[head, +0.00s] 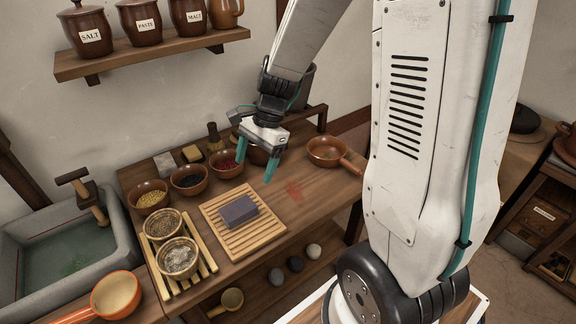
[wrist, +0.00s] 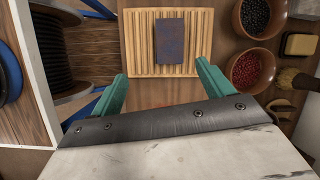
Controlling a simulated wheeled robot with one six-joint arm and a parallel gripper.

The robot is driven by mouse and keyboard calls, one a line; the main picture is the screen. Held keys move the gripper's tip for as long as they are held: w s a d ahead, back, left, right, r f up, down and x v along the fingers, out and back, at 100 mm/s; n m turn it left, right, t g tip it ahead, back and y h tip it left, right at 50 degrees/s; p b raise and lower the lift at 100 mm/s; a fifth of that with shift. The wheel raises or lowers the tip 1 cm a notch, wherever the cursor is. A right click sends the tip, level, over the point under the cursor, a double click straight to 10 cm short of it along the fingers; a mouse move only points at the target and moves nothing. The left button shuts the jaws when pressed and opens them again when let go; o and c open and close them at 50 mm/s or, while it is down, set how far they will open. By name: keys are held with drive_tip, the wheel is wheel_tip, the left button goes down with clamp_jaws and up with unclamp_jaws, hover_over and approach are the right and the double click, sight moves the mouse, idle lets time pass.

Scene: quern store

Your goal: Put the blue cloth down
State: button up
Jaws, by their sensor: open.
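The blue cloth (head: 239,211) looks like a folded, dark blue-grey pad. It lies flat on a slatted wooden rack (head: 265,236) on the workbench. In the wrist view the cloth (wrist: 170,41) lies near the middle of the rack (wrist: 141,60), beyond my fingertips. My gripper (head: 255,160) is open and empty, above the bench behind the rack and apart from the cloth. Its two teal fingers (wrist: 161,75) stand wide apart in the wrist view, with nothing between them.
Bowls of yellow grain (head: 151,196), dark berries (head: 188,180) and red berries (head: 226,164) line the back left. Two pots (head: 179,258) stand on another slatted rack at left. A brown pan (head: 325,151) sits at right. A red stain (head: 294,191) marks clear bench. A stone sink (head: 60,235) adjoins.

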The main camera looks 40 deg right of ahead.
drive_tip(key=s+r+n+h, duration=0.2)
drive_tip(key=s+r+n, duration=0.5)
drive_tip(key=s, duration=0.3)
drive_tip(key=s+a+r+n+t+h, duration=0.1)
drive_tip(key=s+r+n+h, duration=0.1)
drive_tip(key=s+r+n, duration=0.6)
drive_tip(key=s, duration=0.3)
drive_tip(key=shift+s+n, duration=0.15)
drive_tip(key=shift+n, duration=0.15)
